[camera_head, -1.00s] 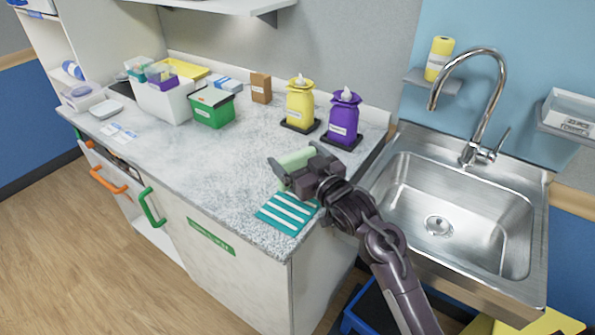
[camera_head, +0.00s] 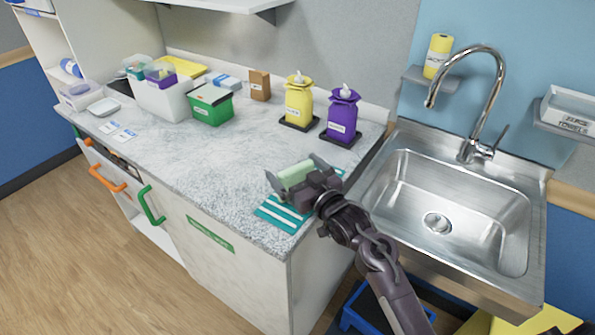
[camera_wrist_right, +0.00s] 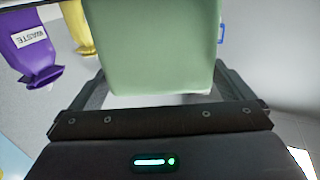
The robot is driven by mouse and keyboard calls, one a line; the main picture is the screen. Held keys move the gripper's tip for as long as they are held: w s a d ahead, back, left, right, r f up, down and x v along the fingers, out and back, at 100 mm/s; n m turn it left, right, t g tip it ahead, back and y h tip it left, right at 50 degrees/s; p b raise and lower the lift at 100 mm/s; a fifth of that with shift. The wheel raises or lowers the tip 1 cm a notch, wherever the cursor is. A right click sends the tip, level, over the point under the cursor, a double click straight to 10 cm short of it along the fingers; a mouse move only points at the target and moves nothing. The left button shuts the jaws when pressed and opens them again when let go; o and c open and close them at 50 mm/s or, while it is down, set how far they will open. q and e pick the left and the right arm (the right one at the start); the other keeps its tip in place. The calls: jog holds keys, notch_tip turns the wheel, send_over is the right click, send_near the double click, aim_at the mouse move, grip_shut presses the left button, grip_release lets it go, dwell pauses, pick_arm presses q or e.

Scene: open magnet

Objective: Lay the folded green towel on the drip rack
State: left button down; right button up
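The folded green towel (camera_head: 297,174) is between the two fingers of my right gripper (camera_head: 294,168), held over the counter near its front right corner. In the right wrist view the pale green towel (camera_wrist_right: 155,45) fills the gap between the fingers. A teal rack with white bars (camera_head: 279,214), which looks like the drip rack, lies flat on the counter below the gripper. The gripper and towel hide its middle; part of its far end shows behind them. The exact height of the towel above it is hard to tell. My left gripper is not in view.
A purple dispenser (camera_head: 342,117) and a yellow dispenser (camera_head: 298,101) stand on dark trays behind the gripper. The steel sink (camera_head: 470,205) is at right. A green box (camera_head: 211,108) and a white bin (camera_head: 160,101) stand at left. The middle counter is clear.

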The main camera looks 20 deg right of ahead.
jog(key=shift+r, duration=0.15)
jog(key=b+v, duration=0.2)
jog(key=v, duration=1)
